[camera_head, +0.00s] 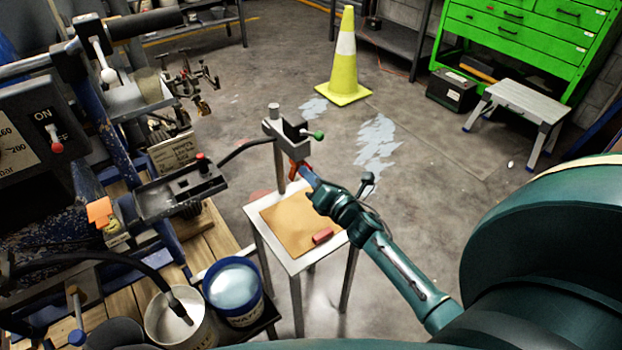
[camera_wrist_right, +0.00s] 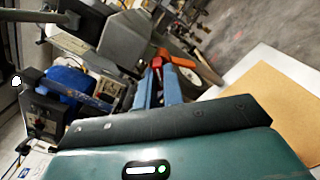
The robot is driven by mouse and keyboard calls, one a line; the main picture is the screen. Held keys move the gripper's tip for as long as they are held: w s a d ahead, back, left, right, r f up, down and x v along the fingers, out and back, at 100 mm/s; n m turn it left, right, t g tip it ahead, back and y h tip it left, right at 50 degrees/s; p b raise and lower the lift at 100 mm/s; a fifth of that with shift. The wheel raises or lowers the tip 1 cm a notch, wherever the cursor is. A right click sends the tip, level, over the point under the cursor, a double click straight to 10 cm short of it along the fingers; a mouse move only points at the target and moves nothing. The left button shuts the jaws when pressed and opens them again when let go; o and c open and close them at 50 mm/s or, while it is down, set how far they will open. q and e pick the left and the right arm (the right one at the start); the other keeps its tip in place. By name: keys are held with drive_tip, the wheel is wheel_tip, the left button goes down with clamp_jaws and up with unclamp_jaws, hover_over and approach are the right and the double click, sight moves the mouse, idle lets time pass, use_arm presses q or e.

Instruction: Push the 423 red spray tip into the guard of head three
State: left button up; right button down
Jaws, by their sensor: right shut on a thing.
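My right gripper (camera_head: 306,176) reaches up from the lower right, just below the grey spray head (camera_head: 284,131) on its post. It is shut on the red spray tip (camera_head: 297,165), which sits close under the head. In the right wrist view the orange-red tip (camera_wrist_right: 180,61) shows at the ends of the blue fingers (camera_wrist_right: 163,80). I cannot tell whether the tip touches the guard opening. My left gripper is not in view.
A small white table (camera_head: 293,268) with a tan mat (camera_head: 282,228) and a red block (camera_head: 322,236) stands under the head. A green-knobbed lever (camera_head: 318,135) sticks out from the head. The striper (camera_head: 60,190) and buckets (camera_head: 233,290) crowd the left. A cone (camera_head: 343,62) stands behind on open floor.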

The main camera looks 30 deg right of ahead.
drive_tip(key=shift+r, duration=0.1)
drive_tip(key=n+b, duration=0.4)
drive_tip(key=n, duration=0.4)
drive_tip(key=shift+n, duration=0.4)
drive_tip(key=c, duration=1.6)
unclamp_jaws()
drive_tip(key=shift+w, duration=0.15)
drive_tip(key=shift+c, duration=0.2)
drive_tip(key=o, duration=0.8)
drive_tip(key=shift+c, duration=0.2)
drive_tip(key=s, duration=0.7)
drive_tip(key=shift+d+b, duration=0.25)
drive_tip(key=shift+b, duration=0.1)
